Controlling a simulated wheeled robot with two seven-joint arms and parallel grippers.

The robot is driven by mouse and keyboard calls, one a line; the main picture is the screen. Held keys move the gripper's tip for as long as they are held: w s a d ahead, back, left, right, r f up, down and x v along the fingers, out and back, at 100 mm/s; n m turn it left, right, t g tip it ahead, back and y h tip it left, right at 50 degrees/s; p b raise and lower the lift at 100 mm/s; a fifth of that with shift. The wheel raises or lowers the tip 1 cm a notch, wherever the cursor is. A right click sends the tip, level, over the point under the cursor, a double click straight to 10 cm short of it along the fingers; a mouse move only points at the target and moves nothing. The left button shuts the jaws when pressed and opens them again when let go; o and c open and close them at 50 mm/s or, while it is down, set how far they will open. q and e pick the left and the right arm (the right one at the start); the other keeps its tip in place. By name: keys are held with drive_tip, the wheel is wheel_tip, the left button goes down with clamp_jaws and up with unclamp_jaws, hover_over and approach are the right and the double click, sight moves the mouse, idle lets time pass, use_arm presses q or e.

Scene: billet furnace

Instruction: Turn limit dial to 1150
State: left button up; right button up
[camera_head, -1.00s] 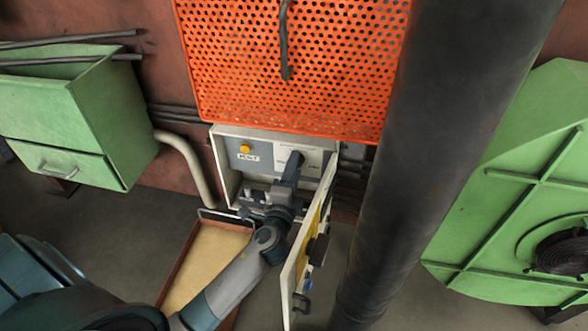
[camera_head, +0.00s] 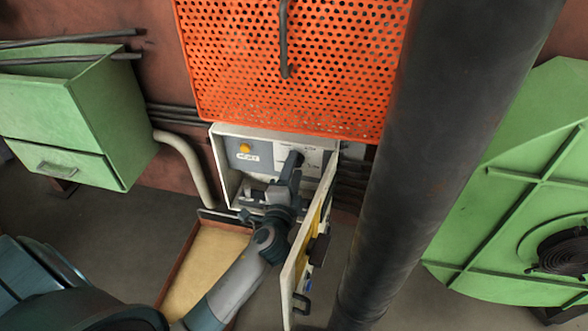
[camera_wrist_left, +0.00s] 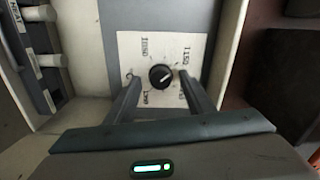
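The limit dial (camera_wrist_left: 158,77), a round black knob with a light pointer mark, sits on a white label plate (camera_wrist_left: 148,42) in the left wrist view. The plate shows 1150 at upper right and other figures around the knob. I cannot read for certain which figure the pointer faces. My left gripper (camera_wrist_left: 160,80) is open, one finger on each side of the dial, with visible gaps to it. In the head view my left gripper (camera_head: 291,164) reaches into the open control box (camera_head: 226,172) and hides the dial. My right gripper is not in view.
The box's open door (camera_head: 296,272) stands close to the right of my left arm. An orange perforated guard (camera_head: 290,75) hangs above. A dark pipe (camera_head: 430,130) is to the right, a tan-bottomed tray (camera_head: 205,262) below. A yellow button (camera_head: 244,148) is left on the panel.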

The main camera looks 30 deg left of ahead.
use_arm(q)
drive_tip(key=shift+s, duration=0.1)
drive_tip(key=b+v, duration=0.1)
drive_tip(key=v, duration=1.6)
drive_tip(key=shift+b, duration=0.35)
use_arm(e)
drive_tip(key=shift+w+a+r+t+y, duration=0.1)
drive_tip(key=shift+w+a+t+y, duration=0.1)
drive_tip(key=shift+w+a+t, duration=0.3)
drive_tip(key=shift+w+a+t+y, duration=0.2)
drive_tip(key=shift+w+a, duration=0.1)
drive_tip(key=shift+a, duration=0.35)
use_arm(q)
drive_tip(key=shift+s, duration=0.1)
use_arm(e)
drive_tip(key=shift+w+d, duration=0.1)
use_arm(q)
drive_tip(key=shift+s, duration=0.15)
